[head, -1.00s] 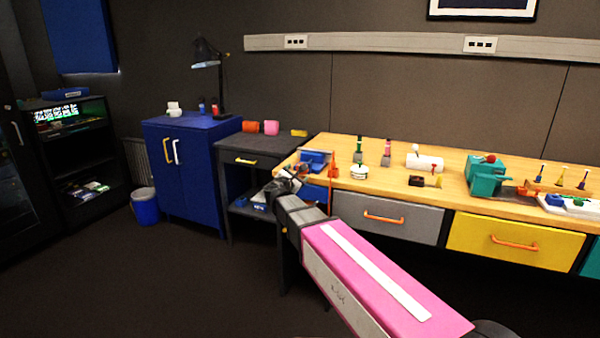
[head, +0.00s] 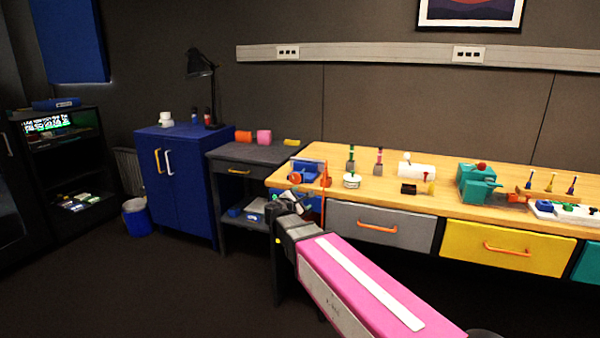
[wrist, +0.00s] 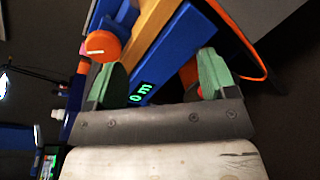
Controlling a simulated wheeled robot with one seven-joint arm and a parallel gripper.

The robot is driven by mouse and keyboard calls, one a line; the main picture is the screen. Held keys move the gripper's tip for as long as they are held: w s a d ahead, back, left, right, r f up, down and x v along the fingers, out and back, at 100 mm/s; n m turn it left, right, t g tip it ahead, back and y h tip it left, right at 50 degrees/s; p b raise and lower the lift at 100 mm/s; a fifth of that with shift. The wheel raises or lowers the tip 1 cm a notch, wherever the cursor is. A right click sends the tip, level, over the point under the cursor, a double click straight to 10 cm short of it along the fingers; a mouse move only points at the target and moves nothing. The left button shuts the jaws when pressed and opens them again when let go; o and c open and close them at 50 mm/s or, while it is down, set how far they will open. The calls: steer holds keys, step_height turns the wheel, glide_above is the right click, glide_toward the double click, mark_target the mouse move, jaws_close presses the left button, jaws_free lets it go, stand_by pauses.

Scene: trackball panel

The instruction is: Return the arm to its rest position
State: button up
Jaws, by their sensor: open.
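My arm, with its pink link, reaches forward from the lower right of the head view. My gripper (head: 287,199) is at its far end, just in front of the bench's left end and below the blue panel with orange parts (head: 307,172). In the wrist view, the two green fingers of my gripper (wrist: 162,80) stand apart with nothing held between them. Beyond them is the blue panel (wrist: 180,50) with a green-lit display and a round orange part (wrist: 102,45). In the head view the fingers are small and hard to make out.
The wooden bench (head: 450,200) holds several small tools and a teal vise (head: 478,183). Grey and yellow drawers sit under its front edge. A dark side table (head: 262,152) and a blue cabinet (head: 185,180) stand left. The floor at front left is clear.

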steer(key=s+d+f+m+g, duration=0.5)
steer(key=d+f+m, duration=0.35)
steer(key=d, duration=0.35)
steer(key=s+d+f+m+g+y, duration=0.3)
steer(key=s+d+f+m+g, duration=0.1)
steer(key=s+f+m, duration=0.3)
steer(key=s+d+f+m+g+y, duration=0.4)
steer(key=s+d+f+m+g, duration=0.1)
steer(key=s, duration=0.4)
step_height(320, 180, down, 2)
steer(key=shift+s+d+f+m, duration=0.1)
steer(key=shift+s+d+m, duration=0.2)
steer(key=shift+m, duration=0.55)
